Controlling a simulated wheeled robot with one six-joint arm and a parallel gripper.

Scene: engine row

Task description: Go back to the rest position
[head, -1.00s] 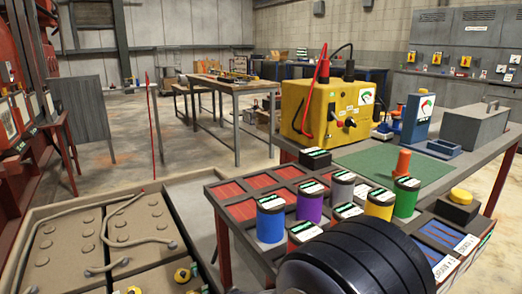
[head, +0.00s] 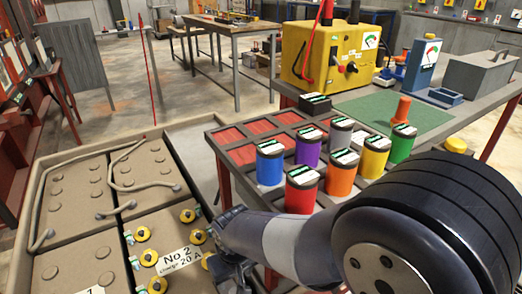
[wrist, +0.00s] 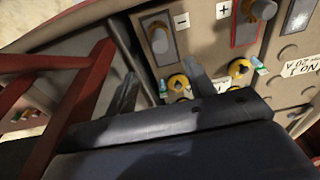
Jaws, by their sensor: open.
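My gripper (head: 228,266) is low at the bottom middle of the head view, beside the battery labelled No 2, partly hidden by my own arm. In the wrist view my gripper (wrist: 163,88) shows two grey fingers spread apart with nothing seen between them. They point toward the battery top, where yellow caps (wrist: 178,83) and a grey terminal post (wrist: 159,42) beside a minus sign show. I cannot tell the exact gap between the fingertips and the battery. No rest position is marked in view.
The tan battery tray (head: 38,194) fills the lower left. To the right, a bench carries several coloured cans, including a blue one (head: 269,168) and a red one (head: 301,192), near a yellow tester (head: 314,45). Open floor lies behind the tray.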

